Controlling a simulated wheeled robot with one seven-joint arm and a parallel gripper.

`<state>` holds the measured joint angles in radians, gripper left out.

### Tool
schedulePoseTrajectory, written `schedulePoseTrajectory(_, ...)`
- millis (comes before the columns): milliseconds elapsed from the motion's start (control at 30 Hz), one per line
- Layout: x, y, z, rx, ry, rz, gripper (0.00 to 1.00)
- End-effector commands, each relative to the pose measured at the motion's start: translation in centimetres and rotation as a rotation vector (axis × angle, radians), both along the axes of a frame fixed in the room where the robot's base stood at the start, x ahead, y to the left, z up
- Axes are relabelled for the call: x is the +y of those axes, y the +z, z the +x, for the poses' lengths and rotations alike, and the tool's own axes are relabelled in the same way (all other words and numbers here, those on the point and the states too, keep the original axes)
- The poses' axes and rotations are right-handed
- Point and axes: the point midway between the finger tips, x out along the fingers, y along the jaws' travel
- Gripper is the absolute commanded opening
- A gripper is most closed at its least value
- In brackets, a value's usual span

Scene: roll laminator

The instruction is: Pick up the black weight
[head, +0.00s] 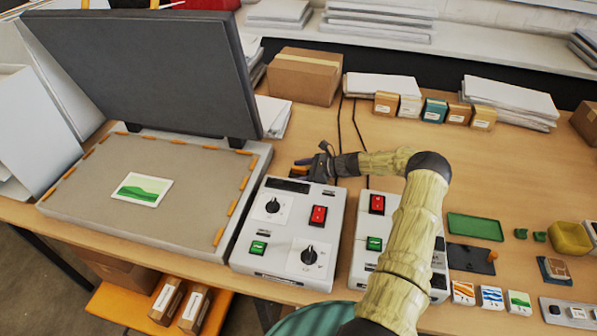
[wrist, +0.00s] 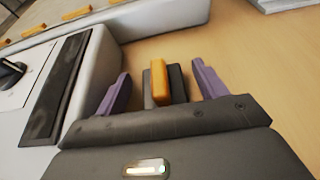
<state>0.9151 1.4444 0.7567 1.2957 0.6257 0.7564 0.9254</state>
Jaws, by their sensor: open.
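The black weight (wrist: 177,82) shows in the wrist view as a dark block with an orange bar on top. It sits on the wooden table beside a white machine body. My gripper (wrist: 162,72) is open, with one purple finger on each side of the weight and visible gaps between. The lower part of the weight is hidden behind my gripper's palm. In the head view my gripper (head: 299,168) is low behind the left control box, and the weight is mostly hidden there, with a bit of orange showing.
The left control box (head: 288,235) stands just in front of my gripper, and the large press (head: 120,155) with its raised lid is on the left. A cardboard box (head: 305,76) is behind. A dark plate with an orange knob (head: 470,258) lies right of my arm.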

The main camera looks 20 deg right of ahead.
Motion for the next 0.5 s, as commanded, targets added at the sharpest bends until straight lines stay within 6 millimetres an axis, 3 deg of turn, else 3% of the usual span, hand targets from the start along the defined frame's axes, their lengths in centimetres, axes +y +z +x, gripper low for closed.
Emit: schedulePoseTrajectory(500, 0.23, -0.08, 0.1, 0.0, 0.002, 0.0, 0.71)
